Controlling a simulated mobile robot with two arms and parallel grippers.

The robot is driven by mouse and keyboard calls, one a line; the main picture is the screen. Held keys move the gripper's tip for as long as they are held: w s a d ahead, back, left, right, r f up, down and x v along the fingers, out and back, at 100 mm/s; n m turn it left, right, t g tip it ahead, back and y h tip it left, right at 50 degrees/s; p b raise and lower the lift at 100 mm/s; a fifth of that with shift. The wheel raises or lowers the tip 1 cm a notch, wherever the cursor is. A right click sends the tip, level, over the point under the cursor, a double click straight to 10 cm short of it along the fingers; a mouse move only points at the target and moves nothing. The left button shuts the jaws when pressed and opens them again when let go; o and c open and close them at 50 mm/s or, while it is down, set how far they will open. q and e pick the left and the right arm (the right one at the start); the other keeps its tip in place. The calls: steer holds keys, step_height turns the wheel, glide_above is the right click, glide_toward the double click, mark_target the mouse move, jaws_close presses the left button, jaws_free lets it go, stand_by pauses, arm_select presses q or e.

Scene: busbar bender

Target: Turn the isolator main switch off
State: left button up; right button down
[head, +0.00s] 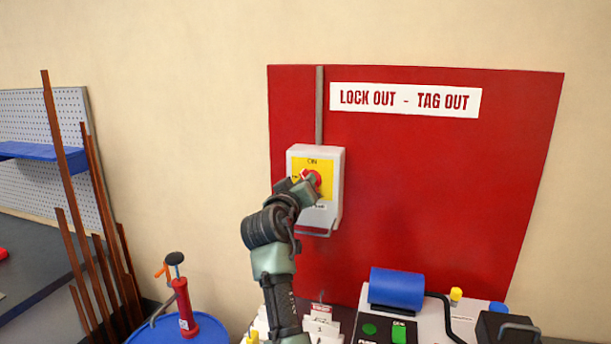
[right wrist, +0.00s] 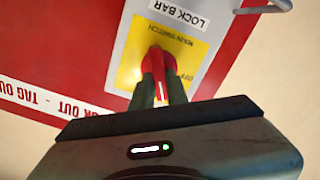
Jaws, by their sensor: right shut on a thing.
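The isolator main switch is a light grey box (head: 335,180) on the red lock-out board, with a yellow plate marked ON at its top. Its red knob (head: 313,180) sits mid-plate, partly hidden by my right gripper (head: 302,186). In the right wrist view, my right gripper (right wrist: 160,84) has its two fingers closed on either side of the red knob (right wrist: 157,63). The yellow plate (right wrist: 180,42) there shows MAIN SWITCH and part of OFF. A white line runs along the knob; its exact setting is hard to tell. My left gripper is not in view.
A metal lock bar (head: 314,233) sticks out below the box. A grey conduit (head: 319,105) runs up from it. Below stand a blue cylinder (head: 397,288) and padlocks. Copper bars (head: 70,200) and a red hand pump (head: 184,308) are at left.

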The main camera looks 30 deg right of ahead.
steer(key=shift+w+f+n+p, duration=0.1)
steer(key=shift+n+p, duration=2.3)
steer(key=shift+n, duration=0.6)
steer(key=shift+w+f+n+p, duration=0.1)
steer(key=shift+n+p, duration=2.3)
steer(key=shift+n, duration=0.6)
steer(key=c, duration=1.4)
jaws_free()
steer(key=shift+d+f, duration=0.1)
steer(key=shift+f, duration=0.05)
